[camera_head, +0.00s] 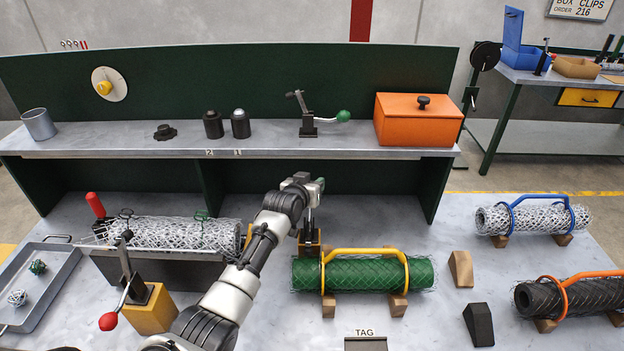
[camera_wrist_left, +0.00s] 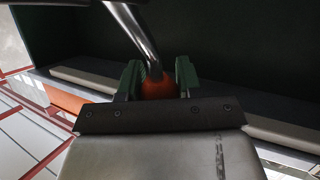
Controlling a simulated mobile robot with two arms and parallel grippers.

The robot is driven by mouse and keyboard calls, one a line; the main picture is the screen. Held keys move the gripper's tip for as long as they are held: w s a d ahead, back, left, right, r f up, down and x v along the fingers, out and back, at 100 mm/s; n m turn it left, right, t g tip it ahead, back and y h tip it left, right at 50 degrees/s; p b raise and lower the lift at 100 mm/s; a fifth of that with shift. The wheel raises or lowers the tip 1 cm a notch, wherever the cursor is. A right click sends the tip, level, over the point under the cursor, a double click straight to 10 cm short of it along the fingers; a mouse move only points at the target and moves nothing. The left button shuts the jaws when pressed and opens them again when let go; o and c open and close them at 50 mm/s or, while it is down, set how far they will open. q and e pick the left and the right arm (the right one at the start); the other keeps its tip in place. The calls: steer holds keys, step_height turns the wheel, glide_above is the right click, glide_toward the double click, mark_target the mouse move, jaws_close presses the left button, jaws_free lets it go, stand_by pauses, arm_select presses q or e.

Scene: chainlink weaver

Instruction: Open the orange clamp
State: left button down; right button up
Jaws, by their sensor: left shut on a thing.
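The orange clamp's orange ball knob (camera_wrist_left: 158,88) sits between the green-padded fingers of my left gripper (camera_wrist_left: 158,80) in the left wrist view. A bent shiny metal lever (camera_wrist_left: 135,32) runs up from the knob. In the head view my left gripper (camera_head: 314,187) is above the workbench, just under the shelf edge, and hides the knob. Below it the clamp's dark upright (camera_head: 309,222) stands on a tan block (camera_head: 308,245), behind the green mesh roll. My left gripper is shut on the knob. My right gripper is not in view.
A green mesh roll (camera_head: 365,273) with a yellow handle lies in front of the clamp. A red-knobbed clamp (camera_head: 126,280) stands left, by a white mesh roll (camera_head: 180,234). The shelf (camera_head: 270,142) overhangs behind. The bench right of the green roll has two wedges (camera_head: 461,269).

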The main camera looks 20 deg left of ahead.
arm_select(q)
step_height(320, 180, down, 9)
steer(key=w+n+g+b, duration=0.1)
steer(key=w+g+b, duration=0.1)
steer(key=g+b, duration=0.2)
steer(key=shift+w+a+n+g+h, duration=0.2)
steer(key=shift+a+n+g+h, duration=0.2)
steer(key=shift+g, duration=0.8)
steer(key=shift+s+f, duration=0.1)
steer(key=c, duration=1.1)
jaws_free()
steer(key=shift+d, duration=0.1)
steer(key=shift+o, duration=1.6)
steer(key=shift+r, duration=0.25)
